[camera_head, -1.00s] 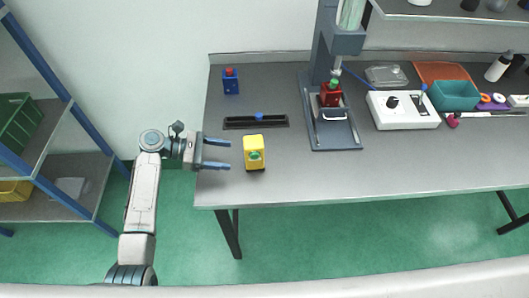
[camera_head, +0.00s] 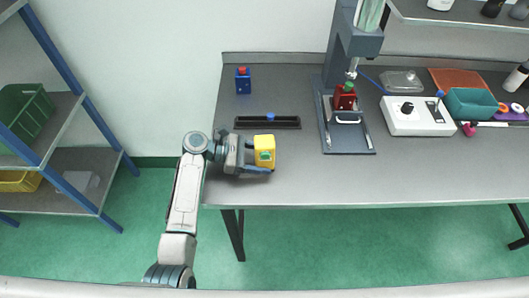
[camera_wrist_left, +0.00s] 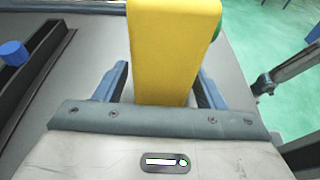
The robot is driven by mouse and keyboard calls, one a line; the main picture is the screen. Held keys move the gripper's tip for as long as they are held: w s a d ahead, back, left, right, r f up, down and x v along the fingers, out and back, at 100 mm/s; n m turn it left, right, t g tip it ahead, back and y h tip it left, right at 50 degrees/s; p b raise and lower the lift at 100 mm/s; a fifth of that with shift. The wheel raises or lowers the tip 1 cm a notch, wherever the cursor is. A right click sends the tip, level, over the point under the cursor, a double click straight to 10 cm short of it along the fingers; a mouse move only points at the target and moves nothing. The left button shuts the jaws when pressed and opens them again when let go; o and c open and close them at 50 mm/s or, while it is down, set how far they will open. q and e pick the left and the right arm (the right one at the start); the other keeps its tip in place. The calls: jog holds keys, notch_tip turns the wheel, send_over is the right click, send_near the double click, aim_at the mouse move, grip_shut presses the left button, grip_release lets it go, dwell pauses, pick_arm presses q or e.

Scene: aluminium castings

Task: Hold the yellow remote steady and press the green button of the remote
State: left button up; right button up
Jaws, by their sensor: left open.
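The yellow remote (camera_head: 264,144) stands upright on the grey table near its front left corner. Its green button (camera_head: 265,156) is on the side facing the front edge in the head view. My left gripper (camera_head: 260,156) is open, with its fingers on either side of the remote. In the left wrist view the remote (camera_wrist_left: 172,50) rises between the two blue fingers, and a bit of the green button (camera_wrist_left: 217,28) shows at its right edge. I cannot tell whether the fingers touch it. My right gripper is not in view.
A black rail with a blue knob (camera_head: 270,118) lies just behind the remote. A blue block with a red top (camera_head: 243,80) stands further back. A press (camera_head: 347,110) and a white control box (camera_head: 418,116) stand to the right. The table front middle is clear.

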pick_arm(q)
jog(key=shift+c, duration=0.7)
jog(key=c, duration=0.5)
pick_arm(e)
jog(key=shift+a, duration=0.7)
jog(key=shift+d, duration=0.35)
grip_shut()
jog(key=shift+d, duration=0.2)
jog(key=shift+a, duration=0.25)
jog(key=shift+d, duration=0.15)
